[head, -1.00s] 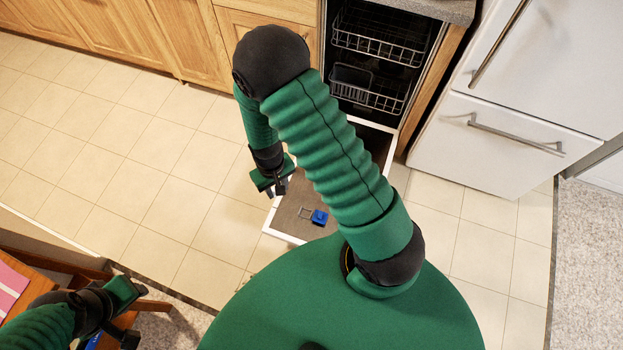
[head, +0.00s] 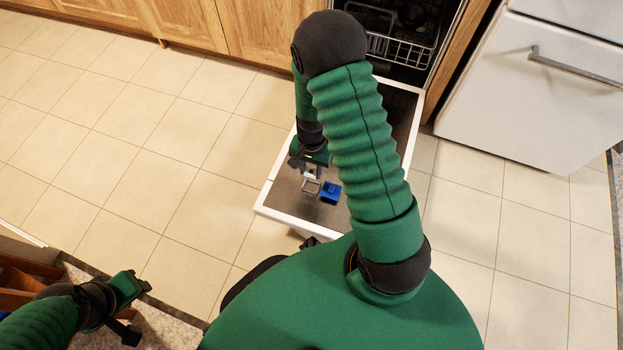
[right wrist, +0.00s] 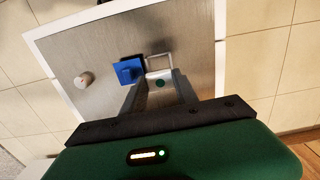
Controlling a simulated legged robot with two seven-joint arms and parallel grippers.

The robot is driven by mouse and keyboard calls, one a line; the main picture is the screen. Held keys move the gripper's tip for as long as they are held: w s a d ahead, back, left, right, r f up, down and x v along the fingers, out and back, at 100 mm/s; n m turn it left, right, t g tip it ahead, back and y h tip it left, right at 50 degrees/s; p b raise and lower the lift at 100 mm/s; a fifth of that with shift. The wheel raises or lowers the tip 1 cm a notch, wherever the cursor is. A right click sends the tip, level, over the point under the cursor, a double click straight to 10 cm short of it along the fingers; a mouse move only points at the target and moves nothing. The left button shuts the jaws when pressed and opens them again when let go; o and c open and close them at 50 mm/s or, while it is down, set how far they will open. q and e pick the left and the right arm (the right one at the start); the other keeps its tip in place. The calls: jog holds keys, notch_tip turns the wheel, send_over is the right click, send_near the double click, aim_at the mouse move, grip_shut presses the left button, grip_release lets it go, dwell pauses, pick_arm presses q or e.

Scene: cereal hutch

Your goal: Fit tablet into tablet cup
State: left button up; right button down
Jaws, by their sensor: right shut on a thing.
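My right gripper (head: 308,167) is over the open dishwasher door (head: 275,203), just behind the tablet cup. It is shut on a small white tablet (head: 311,176) with a teal dot, which also shows between the fingers in the right wrist view (right wrist: 159,82). The tablet cup is a pale square frame (head: 311,187) on the door, with its blue lid (head: 331,192) open beside it. In the right wrist view the cup's frame (right wrist: 158,62) is just past the fingertips; the tablet hides its near part. My left gripper (head: 130,310) is at lower left, away from the door; its opening is unclear.
A round whitish cap (right wrist: 84,80) sits on the door beyond the blue lid. A dish rack (head: 395,42) is inside the dishwasher. A white fridge (head: 530,100) stands at right and wooden cabinets (head: 180,30) at the back. The tiled floor (head: 150,150) at left is clear.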

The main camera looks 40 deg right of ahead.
jog(key=shift+d+f, duration=0.2)
jog(key=shift+f, duration=0.35)
notch_tip(320, 180, down, 5)
jog(key=b, duration=0.5)
jog(key=shift+s+a+r, duration=0.1)
jog(key=shift+r, duration=0.1)
jog(key=shift+f+b, duration=0.85)
jog(key=shift+f, duration=0.4)
jog(key=shift+s+a+f, duration=0.2)
jog(key=shift+a+f, duration=0.05)
jog(key=shift+f, duration=0.05)
